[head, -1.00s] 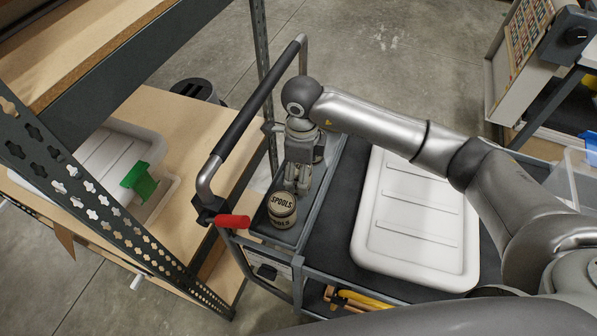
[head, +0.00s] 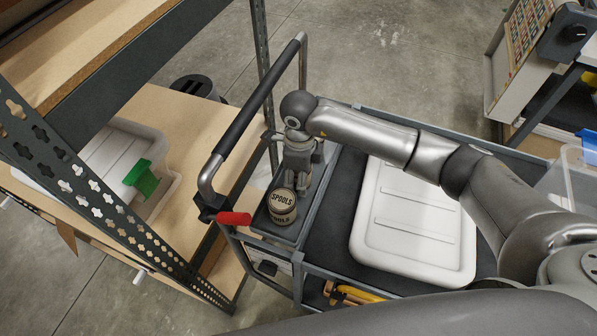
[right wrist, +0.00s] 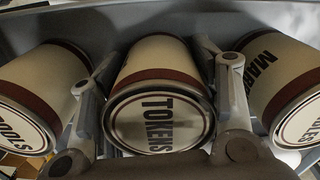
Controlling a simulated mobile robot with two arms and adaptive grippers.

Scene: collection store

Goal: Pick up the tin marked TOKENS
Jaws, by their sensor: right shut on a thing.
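The cream tin marked TOKENS (right wrist: 158,115), with a dark red band, is in the middle of the right wrist view, its lettered lid towards the camera. My right gripper (right wrist: 160,80) has one finger on each side of it and is shut on it. In the head view my right gripper (head: 299,178) points down into the narrow side tray (head: 262,224) of the cart. The TOKENS tin is hidden there by the gripper. I cannot tell whether it is clear of the tray floor. My left gripper is not in view.
A tin marked SPOOLS (head: 282,205) stands in the tray near the gripper. In the right wrist view, one tin (right wrist: 40,95) is close on the left and another marked MAR... (right wrist: 275,85) on the right. A white lidded box (head: 415,220) and black handle (head: 255,100) flank the tray.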

